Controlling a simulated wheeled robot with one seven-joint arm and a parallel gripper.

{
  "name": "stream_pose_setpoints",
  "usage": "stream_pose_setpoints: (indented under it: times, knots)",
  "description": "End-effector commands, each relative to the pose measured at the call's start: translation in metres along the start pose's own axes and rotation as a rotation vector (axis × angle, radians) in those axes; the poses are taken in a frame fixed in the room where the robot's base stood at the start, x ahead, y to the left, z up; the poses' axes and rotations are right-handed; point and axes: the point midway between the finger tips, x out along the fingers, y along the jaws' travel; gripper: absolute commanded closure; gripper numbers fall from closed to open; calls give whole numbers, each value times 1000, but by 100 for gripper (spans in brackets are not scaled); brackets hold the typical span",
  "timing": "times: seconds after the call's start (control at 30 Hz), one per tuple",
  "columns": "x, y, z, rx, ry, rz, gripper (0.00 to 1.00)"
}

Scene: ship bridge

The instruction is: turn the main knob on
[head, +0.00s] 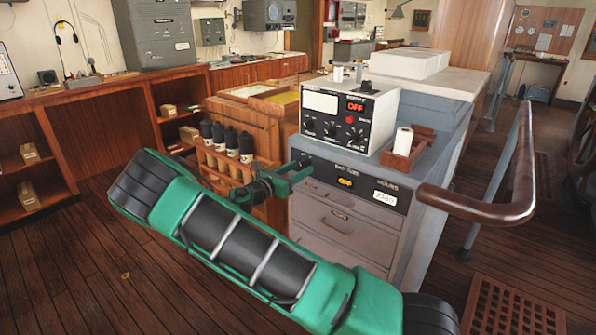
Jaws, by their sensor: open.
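My gripper (299,170) is at the left end of the black panel (368,192) on the front of a grey cabinet. Its two green fingers are apart and point at the panel. They cover that end, so any knob there is mostly hidden, and I cannot tell whether they touch it. A small amber display (345,183) on the panel appears to read OFF. A white instrument box (376,123) stands on the cabinet. It has several black knobs (352,135), a red button and a lit display (356,106) reading OFF. I cannot read which knob is labelled main.
A white paper roll (403,141) stands in a wooden holder right of the box. A wooden handrail (480,208) curves close to the cabinet's right side. Dark bottles (232,142) stand in a wooden rack to the left. The wooden floor at the left is open.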

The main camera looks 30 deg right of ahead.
Motion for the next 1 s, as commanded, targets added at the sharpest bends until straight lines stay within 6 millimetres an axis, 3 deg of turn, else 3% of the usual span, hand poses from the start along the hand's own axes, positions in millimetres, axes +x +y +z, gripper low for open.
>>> stream_pose_setpoints:
  times: [0.4,0.6,1.0]
  knots:
    - [8,0,0,0,0,0,54]
    - [8,0,0,0,0,1,95]
    - [8,1,0,64,3,2,95]
